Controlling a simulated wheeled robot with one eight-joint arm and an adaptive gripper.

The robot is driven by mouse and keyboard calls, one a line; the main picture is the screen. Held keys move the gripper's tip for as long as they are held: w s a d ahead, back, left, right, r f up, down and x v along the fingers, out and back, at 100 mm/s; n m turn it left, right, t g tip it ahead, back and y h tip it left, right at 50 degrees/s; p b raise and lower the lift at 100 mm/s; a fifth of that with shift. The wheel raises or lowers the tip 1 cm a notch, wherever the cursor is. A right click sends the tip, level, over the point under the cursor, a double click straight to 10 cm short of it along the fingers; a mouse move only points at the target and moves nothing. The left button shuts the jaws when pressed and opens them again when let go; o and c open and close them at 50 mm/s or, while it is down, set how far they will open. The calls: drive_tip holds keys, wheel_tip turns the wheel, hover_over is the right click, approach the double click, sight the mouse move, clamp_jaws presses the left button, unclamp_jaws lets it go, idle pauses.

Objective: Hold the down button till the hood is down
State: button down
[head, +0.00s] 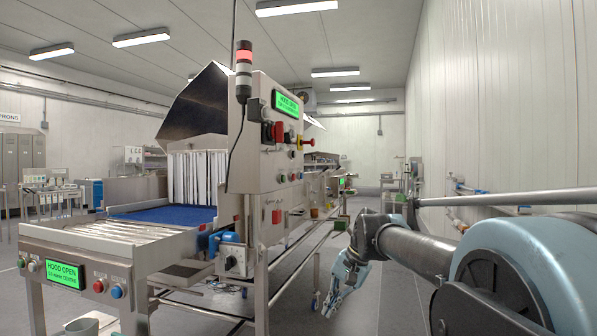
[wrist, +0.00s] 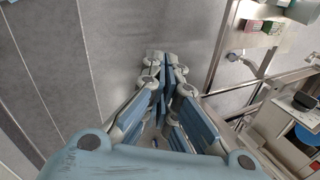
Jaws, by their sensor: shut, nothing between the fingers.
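The hood (head: 195,105) of the conveyor tunnel is raised and tilted up. A front panel screen (head: 64,275) reads HOOD OPEN, with a red button (head: 99,286) and a blue button (head: 117,291) beside it. The tall control cabinet (head: 262,165) carries another green screen (head: 286,104) and several buttons and knobs; their labels are too small to read, so I cannot tell which is the down button. My gripper (head: 330,308) is shut and empty, pointing downward right of the machine, apart from every button. The wrist view shows its fingers together (wrist: 162,58) above the floor.
A signal tower (head: 243,60) on the cabinet glows red. A blue conveyor belt (head: 160,214) runs under the hood past white strip curtains (head: 196,178). Steel rails stand beside my gripper. Floor between is clear.

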drive_tip(key=s+d+f+n+h, duration=0.2)
drive_tip(key=s+d+f+n, duration=0.1)
drive_tip(key=f, duration=0.3)
drive_tip(key=s+d+f+n+h, duration=0.2)
drive_tip(key=s+d+f+n, duration=0.1)
drive_tip(key=f, duration=0.3)
drive_tip(key=shift+s+d+f+h, duration=0.2)
drive_tip(key=shift+d+f+h, duration=0.15)
drive_tip(key=shift+d, duration=0.35)
drive_tip(key=shift+d, duration=0.15)
